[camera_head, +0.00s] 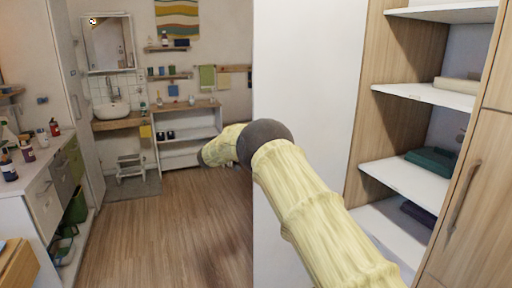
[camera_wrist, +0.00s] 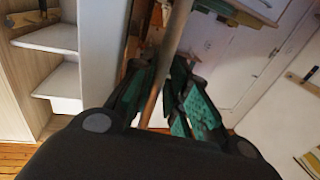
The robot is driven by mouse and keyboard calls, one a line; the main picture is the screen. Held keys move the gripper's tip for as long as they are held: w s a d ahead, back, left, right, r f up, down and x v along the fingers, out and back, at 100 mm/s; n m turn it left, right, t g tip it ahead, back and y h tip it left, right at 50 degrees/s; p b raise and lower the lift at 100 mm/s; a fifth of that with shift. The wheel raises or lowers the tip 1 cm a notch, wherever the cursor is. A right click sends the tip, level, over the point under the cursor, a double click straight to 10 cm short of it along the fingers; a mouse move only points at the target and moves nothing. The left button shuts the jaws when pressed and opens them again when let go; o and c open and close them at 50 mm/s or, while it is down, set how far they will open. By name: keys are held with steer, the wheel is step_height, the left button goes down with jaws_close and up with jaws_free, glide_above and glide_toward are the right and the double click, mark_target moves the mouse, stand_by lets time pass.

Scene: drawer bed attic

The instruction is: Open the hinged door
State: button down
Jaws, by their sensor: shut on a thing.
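A tall white panel (camera_head: 310,90) stands left of the open shelves in the head view; it looks like the hinged door, standing open. My arm reaches past its left edge, and my gripper is not clearly visible there. In the wrist view my gripper (camera_wrist: 157,100) has its green-padded fingers closed around a thin tan-brown bar (camera_wrist: 176,35) running up between them. I cannot tell whether this bar is the door's handle or its edge. The fingers and the dark gripper body hide the rest of the contact.
A counter with bottles (camera_head: 28,190) stands at the left. A step stool (camera_head: 131,167) is near the sink. The wooden floor (camera_head: 165,235) between is clear.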

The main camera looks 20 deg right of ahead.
steer(key=shift+w+d+r, duration=0.1)
steer(key=shift+r, duration=0.1)
steer(key=c, duration=1.8)
jaws_free()
steer(key=shift+d+f, duration=0.1)
steer(key=shift+d, duration=0.1)
steer(key=shift+a, duration=0.1)
steer(key=v, duration=1.1)
steer(key=shift+a, duration=0.35)
steer(key=shift+f, duration=0.15)
